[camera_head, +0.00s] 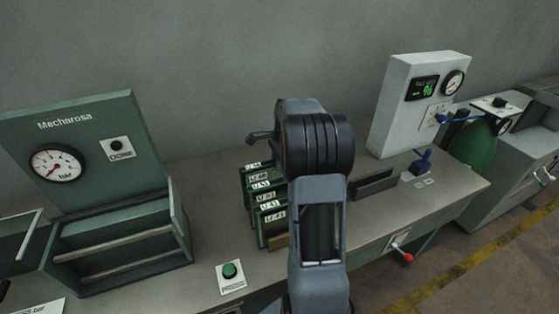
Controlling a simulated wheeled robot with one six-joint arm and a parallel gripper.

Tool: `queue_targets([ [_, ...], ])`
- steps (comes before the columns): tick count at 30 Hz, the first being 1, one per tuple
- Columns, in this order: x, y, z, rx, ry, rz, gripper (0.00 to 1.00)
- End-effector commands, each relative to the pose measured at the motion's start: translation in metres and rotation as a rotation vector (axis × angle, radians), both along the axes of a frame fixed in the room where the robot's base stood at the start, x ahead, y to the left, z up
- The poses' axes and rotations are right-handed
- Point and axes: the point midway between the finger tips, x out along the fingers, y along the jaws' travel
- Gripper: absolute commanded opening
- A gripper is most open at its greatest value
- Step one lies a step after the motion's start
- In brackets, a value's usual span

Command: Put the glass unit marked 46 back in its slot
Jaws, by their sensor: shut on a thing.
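My arm (318,235) rises through the middle of the view, and its thick dark joint hides what lies behind it. My gripper's jaws and anything in them are hidden behind this arm. Only a small dark piece (262,137) sticks out to the left of the joint. I cannot tell which part of the arm it is. Left of my arm, a rack of several upright green-framed glass units (262,222) with white labels stands on the bench. The labels are too small to read surely, so I cannot pick out the unit marked 46. My arm covers the rack's right side.
A green Mecharosa panel (80,135) with a gauge and an open frame (120,248) stand at left. A green button (230,271) is in front. A dark holder (373,187) and a grey gauge box (415,100) stand right. Bare bench (215,205) shows left of the rack.

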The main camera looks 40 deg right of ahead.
Motion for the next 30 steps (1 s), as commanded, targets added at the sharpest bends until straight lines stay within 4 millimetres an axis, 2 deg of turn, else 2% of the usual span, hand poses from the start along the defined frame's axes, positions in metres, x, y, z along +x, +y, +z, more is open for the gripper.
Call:
queue_targets([
  [30,0.0004,-0.0003,-0.0055,-0.002,-0.003,0.000,0.00],
])
